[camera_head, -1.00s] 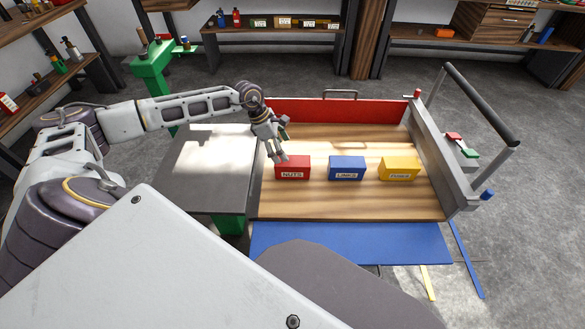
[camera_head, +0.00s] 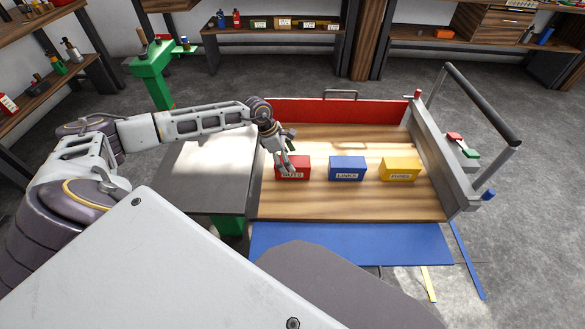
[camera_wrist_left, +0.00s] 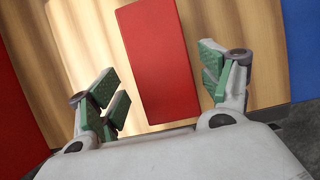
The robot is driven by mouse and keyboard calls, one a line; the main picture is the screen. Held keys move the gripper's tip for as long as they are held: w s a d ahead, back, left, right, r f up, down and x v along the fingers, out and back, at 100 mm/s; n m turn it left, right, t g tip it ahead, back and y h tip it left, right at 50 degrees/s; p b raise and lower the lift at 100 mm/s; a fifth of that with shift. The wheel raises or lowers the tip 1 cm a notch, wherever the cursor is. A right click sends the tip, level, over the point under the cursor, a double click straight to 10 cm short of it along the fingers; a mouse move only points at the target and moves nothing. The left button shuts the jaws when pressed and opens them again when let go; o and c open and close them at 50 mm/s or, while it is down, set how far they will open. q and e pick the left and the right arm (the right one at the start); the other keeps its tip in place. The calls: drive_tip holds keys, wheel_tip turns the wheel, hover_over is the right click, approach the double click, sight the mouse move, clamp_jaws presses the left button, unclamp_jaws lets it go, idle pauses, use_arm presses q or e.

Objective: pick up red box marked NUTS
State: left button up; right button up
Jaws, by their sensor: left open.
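The red box marked NUTS (camera_head: 292,170) stands on the wooden floor of the cart, leftmost in a row of three boxes. My left gripper (camera_head: 284,158) is open just above and behind it, pointing down, and covers part of its top. In the left wrist view the red box (camera_wrist_left: 158,60) lies between and beyond the spread green-padded fingers of my left gripper (camera_wrist_left: 163,90). The gap between the fingers is empty. My right gripper does not show.
A blue box marked LINKS (camera_head: 347,169) and a yellow box (camera_head: 400,169) stand to the right on the cart. The cart has a red back wall (camera_head: 335,111) and a grey side rail. A dark table (camera_head: 206,185) adjoins it on the left.

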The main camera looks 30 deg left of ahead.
use_arm(q)
drive_tip(key=shift+d+f, duration=0.25)
drive_tip(key=shift+f, duration=0.25)
drive_tip(key=shift+x, duration=1)
drive_tip(key=shift+b+x, duration=0.35)
drive_tip(key=shift+x, duration=0.4)
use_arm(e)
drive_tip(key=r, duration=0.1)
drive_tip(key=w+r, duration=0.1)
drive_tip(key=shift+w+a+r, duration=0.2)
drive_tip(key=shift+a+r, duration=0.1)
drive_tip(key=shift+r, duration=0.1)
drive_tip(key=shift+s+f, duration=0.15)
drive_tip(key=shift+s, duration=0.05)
use_arm(q)
drive_tip(key=shift+r, duration=0.1)
drive_tip(key=c, duration=1.5)
drive_tip(key=shift+r, duration=0.15)
drive_tip(key=shift+c, duration=0.2)
